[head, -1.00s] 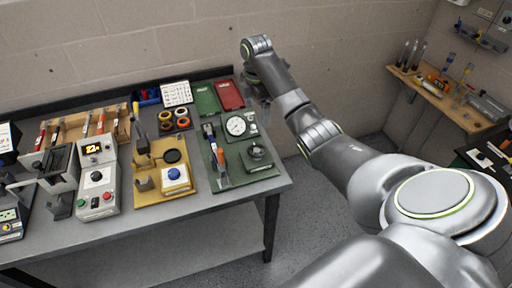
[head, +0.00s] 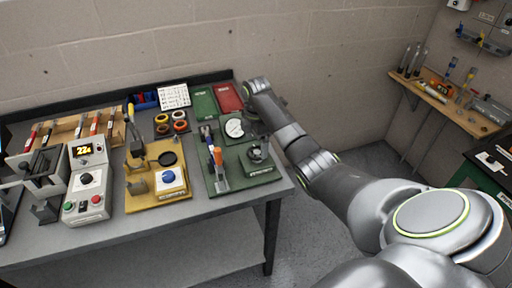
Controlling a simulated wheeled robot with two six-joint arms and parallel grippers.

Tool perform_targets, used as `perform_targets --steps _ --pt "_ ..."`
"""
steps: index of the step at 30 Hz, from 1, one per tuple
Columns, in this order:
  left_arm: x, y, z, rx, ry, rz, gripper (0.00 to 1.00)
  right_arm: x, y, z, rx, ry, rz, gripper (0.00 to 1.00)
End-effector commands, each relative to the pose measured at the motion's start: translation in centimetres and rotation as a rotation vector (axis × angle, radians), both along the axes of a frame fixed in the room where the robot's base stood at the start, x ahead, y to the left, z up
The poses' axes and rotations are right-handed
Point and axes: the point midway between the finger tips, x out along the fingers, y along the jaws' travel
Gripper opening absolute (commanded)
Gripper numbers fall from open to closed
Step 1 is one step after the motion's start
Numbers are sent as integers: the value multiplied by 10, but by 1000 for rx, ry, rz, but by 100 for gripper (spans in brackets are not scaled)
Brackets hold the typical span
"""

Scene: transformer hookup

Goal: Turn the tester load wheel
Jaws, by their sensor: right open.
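The tester is a green base plate (head: 222,184) on the right part of the workbench. It carries a white dial gauge (head: 234,128) at the back. A dark round wheel (head: 258,153) sits on its right side, and an orange-tipped upright part (head: 217,158) stands at its front left. My right arm reaches in from the right. My right gripper (head: 258,126) hangs below the wrist, open, behind the wheel and close to the gauge's right side. It is small and partly hidden by my wrist, so I cannot tell whether it touches anything. My left gripper is out of view.
A yellow fixture (head: 160,194) with a blue button stands left of the tester. Farther left is a grey control box (head: 88,190) with a lit display. Red (head: 229,95) and green mats lie at the back. The bench's right edge is close to the tester.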

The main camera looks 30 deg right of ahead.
Motion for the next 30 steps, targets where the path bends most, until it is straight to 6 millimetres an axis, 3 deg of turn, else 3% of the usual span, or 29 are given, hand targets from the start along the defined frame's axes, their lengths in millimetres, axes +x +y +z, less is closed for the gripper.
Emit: perform_targets --steps 6,16,26,30 --pt "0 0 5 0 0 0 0 0 0 -22 1 1 -1 87" --pt "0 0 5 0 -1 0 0 0 0 -27 0 0 0 87" --pt "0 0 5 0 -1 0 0 0 0 -26 0 0 0 45" --pt "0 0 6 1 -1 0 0 0 0 -26 0 0 -3 42"
